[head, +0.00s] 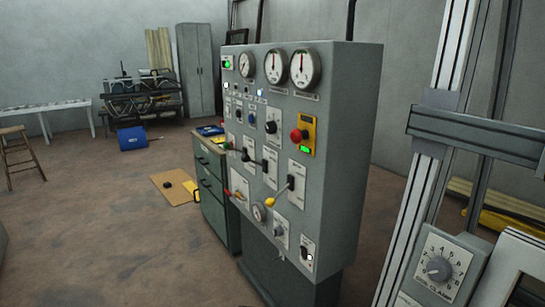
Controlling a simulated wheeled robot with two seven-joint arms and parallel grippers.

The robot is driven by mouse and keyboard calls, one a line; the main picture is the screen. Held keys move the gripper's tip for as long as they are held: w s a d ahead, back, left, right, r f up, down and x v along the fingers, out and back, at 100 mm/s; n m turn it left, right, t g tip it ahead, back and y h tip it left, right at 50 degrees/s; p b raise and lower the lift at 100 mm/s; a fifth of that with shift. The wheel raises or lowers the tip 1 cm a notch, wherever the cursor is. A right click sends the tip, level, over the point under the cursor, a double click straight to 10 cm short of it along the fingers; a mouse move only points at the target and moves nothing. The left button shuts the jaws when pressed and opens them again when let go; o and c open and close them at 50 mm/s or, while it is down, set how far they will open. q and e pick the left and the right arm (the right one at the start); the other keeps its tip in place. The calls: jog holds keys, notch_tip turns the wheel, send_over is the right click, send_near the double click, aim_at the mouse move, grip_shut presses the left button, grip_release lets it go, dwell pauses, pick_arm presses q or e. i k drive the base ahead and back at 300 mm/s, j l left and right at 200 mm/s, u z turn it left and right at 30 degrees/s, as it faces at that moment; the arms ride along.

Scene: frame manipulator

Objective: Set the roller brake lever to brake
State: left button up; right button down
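A grey control cabinet (333,150) stands in the middle of the head view, its panel facing left. The panel carries several levers on pale plates. One lever with a yellow knob (270,202) slants down and left from its plate. A lever with a red tip (228,192) sits lower left, one with a green tip (228,147) is above it, and one with a black knob (246,157) is near the middle. The labels are too small to read, so I cannot tell which is the roller brake lever. Neither gripper is in view.
Three gauges (305,68) top the panel, with a red button on a yellow box (302,136) below. A metal frame (420,190) with a numbered dial (438,269) stands close at right. A green drawer cabinet (213,185) is behind. The floor at left is mostly clear.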

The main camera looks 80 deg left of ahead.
aim_at(245, 158)
jog(key=u, duration=3)
